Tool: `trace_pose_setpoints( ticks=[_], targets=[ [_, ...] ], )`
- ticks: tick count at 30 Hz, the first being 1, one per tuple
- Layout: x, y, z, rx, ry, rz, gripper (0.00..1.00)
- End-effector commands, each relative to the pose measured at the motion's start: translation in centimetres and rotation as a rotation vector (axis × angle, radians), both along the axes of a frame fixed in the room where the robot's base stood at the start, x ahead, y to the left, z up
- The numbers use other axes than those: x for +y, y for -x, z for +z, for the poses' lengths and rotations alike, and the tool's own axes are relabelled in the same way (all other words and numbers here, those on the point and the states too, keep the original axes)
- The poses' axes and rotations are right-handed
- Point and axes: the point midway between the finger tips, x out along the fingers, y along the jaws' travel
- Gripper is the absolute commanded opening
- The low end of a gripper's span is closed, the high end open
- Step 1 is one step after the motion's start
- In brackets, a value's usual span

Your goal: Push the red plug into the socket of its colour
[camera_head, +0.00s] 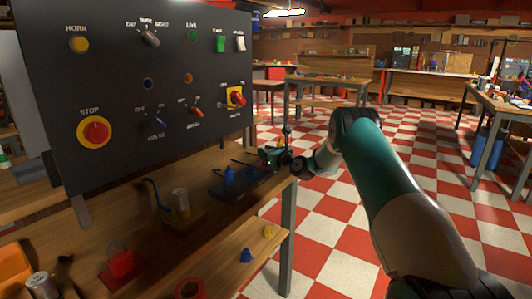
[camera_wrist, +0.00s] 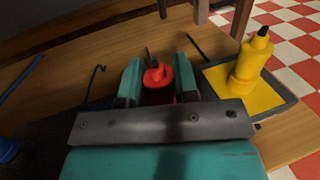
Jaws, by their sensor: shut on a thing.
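My gripper (camera_wrist: 158,70) is shut on the red plug (camera_wrist: 157,82), which has a dark tip and stands between the two teal jaws in the wrist view. In the head view my gripper (camera_head: 272,157) is low over the right end of the workbench, and I cannot make out the red plug there. A dark upright panel (camera_head: 120,40) stands at the left. It carries a small round orange-red fitting (camera_head: 188,78) and a similar blue fitting (camera_head: 148,83); I cannot tell for certain whether these are sockets.
A yellow plug (camera_wrist: 247,65) stands on a yellow pad just right of my gripper. A blue plug (camera_head: 229,175) stands on a dark tray (camera_head: 248,192). Switches and a stop button (camera_head: 95,131) stick out of the panel.

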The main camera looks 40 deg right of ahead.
Motion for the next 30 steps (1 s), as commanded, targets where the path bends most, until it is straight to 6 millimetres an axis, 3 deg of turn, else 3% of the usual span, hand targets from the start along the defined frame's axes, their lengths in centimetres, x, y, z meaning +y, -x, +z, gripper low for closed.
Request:
trace_pose_setpoints(
  ticks=[1,2,5,17,23,30],
  targets=[
    [0.0,0.0,-0.4,0.004,-0.001,0.0,0.05],
    [0.0,0.0,-0.3,0.003,-0.001,0.0,0.35],
    [0.0,0.0,-0.3,0.004,-0.001,0.0,0.57],
    [-0.1,0.8,-0.3,0.005,-0.003,-0.001,0.57],
    [-0.6,4.5,-0.4,0.006,-0.004,-0.004,0.57],
    [-1.1,10.8,-0.4,0.008,-0.006,-0.005,0.57]
  ],
)
